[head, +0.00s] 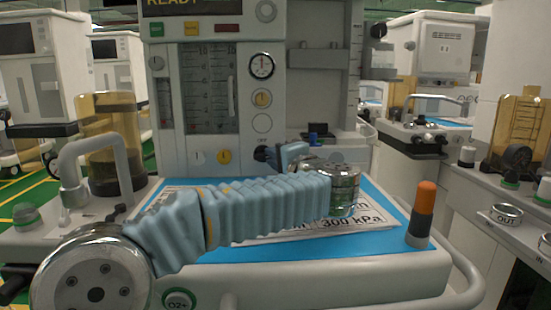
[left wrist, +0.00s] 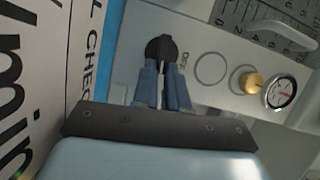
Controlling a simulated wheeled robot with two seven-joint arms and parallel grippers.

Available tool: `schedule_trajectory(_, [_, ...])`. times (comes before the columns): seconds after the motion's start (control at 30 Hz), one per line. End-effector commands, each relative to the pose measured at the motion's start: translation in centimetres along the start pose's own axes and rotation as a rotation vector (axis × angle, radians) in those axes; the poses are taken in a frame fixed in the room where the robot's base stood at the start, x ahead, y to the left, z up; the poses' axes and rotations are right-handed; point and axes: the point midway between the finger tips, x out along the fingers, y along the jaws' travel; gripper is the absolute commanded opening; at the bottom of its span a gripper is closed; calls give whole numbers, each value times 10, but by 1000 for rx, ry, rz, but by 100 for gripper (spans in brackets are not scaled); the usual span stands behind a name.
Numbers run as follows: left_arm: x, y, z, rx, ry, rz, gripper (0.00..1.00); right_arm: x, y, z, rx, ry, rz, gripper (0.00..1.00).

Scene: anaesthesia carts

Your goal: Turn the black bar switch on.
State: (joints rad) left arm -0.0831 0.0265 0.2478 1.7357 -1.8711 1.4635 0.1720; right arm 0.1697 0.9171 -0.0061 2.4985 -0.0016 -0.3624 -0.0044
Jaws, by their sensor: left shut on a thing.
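The black bar switch (left wrist: 160,47) is on the grey machine panel, with a small printed label beside it in the left wrist view. It also shows in the head view as a dark knob (head: 261,154) low on the panel, below the word OFF. My left gripper (left wrist: 162,72) has its two blue-grey fingers at the switch, one on each side of its near part, shut on it. In the head view the left gripper (head: 279,155) reaches the panel, partly hidden behind my arm. The bar's exact angle is hard to tell. My right gripper does not show.
A yellow knob (head: 262,98) and a pressure gauge (head: 262,66) sit above the switch. A blue mat (head: 385,232) with printed sheets covers the worktop under my arm.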

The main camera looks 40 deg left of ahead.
Motion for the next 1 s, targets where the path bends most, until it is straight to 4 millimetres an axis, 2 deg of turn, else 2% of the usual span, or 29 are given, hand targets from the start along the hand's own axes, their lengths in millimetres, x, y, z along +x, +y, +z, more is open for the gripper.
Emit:
schedule_trajectory(0.27, [-1, 1, -1, 1, 3, 2, 0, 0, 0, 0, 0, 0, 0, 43])
schedule_trajectory(0.3, [-1, 1, -1, 1, 3, 2, 14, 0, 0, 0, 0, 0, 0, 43])
schedule_trajectory(0.47, [0, 1, -1, 1, 2, 2, 38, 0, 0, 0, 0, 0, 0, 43])
schedule_trajectory(0.77, [-2, 0, 0, 0, 2, 1, 38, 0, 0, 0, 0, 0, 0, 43])
schedule_trajectory(0.87, [-11, 1, -1, -1, 4, 1, 38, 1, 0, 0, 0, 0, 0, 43])
schedule_trajectory(1.0, [-38, 1, -1, -1, 7, 0, 38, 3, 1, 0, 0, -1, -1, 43])
